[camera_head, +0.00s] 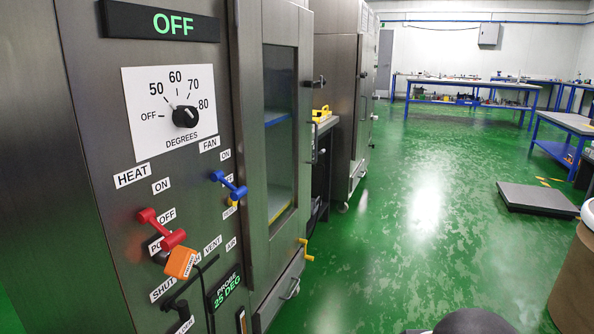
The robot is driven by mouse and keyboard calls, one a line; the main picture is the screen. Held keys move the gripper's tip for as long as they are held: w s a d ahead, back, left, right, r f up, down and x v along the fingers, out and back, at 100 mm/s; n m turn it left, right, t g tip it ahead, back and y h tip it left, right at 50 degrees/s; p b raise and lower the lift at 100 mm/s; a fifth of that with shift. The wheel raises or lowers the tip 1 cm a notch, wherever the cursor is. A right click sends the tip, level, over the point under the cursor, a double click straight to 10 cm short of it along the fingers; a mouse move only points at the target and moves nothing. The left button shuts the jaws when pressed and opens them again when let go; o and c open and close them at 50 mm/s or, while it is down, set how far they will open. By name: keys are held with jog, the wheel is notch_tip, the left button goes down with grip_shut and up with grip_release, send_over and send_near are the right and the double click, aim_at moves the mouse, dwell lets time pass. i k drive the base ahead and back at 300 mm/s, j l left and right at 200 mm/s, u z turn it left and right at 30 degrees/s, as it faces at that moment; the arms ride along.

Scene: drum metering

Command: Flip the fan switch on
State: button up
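The fan switch is a blue lever (229,186) on the steel control panel, under the FAN label (209,144). An ON label (225,155) is above it and a partly hidden label (230,211) is below it. The lever lies slanted, down to the right; I cannot tell its setting for sure. A lit display (174,24) at the top of the panel reads OFF. My gripper is not in view.
Left of the fan switch is a red HEAT lever (161,229), with an orange tag (181,262) below it. A dial (185,116) is above. A glazed cabinet door (281,130) stands to the right. Green floor (400,230) is open; a low platform (537,198) lies right.

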aim_at(236, 194)
jog(key=l+u, duration=0.1)
jog(key=u, duration=0.25)
jog(key=i+l+u, duration=0.1)
jog(key=u, duration=0.25)
jog(key=i+l+u, duration=0.1)
jog(key=u, duration=0.25)
